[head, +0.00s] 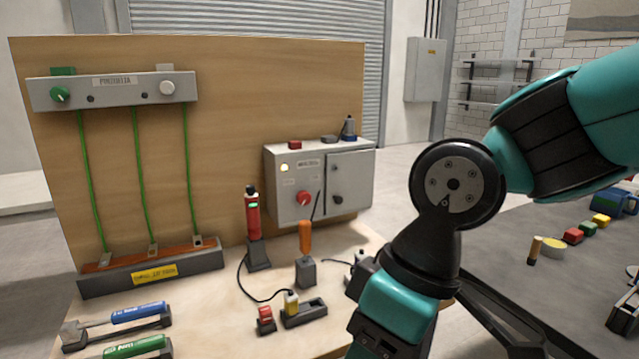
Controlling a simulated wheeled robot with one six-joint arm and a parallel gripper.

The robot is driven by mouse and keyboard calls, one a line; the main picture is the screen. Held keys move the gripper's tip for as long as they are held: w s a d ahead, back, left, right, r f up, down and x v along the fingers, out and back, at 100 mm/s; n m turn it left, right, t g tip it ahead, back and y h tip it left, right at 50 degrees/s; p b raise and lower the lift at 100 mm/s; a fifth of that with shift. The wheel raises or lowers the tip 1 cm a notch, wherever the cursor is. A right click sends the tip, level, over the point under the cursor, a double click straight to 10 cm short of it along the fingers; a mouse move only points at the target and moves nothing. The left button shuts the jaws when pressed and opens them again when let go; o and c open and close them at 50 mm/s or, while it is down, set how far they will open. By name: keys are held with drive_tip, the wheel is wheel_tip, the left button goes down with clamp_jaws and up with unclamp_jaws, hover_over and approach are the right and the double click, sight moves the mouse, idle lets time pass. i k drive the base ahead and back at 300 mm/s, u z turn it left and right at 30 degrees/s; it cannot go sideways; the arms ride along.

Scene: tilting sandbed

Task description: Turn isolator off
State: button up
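A grey control box (319,184) is mounted at the right of the upright wooden board. A red rotary knob (303,198), which looks like the isolator, is on its left front face; its exact pointer angle is too small to tell. A small yellowish lamp (284,167) above the knob looks lit. My teal and black arm comes in from the right and bends down to the bottom edge, right of the box. My gripper's fingers are out of the picture.
A red tester (252,213) and an orange-handled screwdriver (305,237) stand in holders before the board. Blue (138,311) and green-handled (133,347) tools lie at front left. A panel with green wires (112,91) is on the board's left. Small objects sit on the box's top.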

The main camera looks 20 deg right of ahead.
sight(304, 198)
drive_tip(key=k, duration=0.65)
drive_tip(key=z, duration=0.7)
drive_tip(key=i, duration=1.25)
drive_tip(key=u, duration=0.35)
